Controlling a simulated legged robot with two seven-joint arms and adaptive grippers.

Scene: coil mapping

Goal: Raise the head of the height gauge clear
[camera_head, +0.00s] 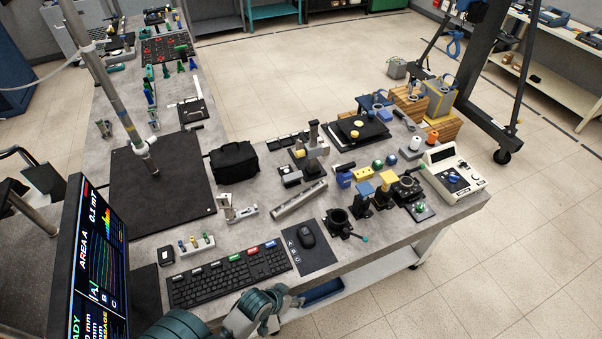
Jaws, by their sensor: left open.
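A short dark upright column on a base (314,136) stands near the middle of the bench and looks most like the height gauge. Its head is too small to tell apart, so I cannot tell whether it touches anything. A tall grey pole (117,95) with a pale clamp low down slants over the black mat (180,192) on the left. My left gripper (288,301) is at the bottom, by the bench's front edge below the keyboard. It is open and looks empty, well apart from the column. My right gripper is out of view.
A black bag (234,162) lies beside the mat. A white instrument box (452,174) and several small fixtures crowd the right. Bare bench shows around the grey bar (299,199).

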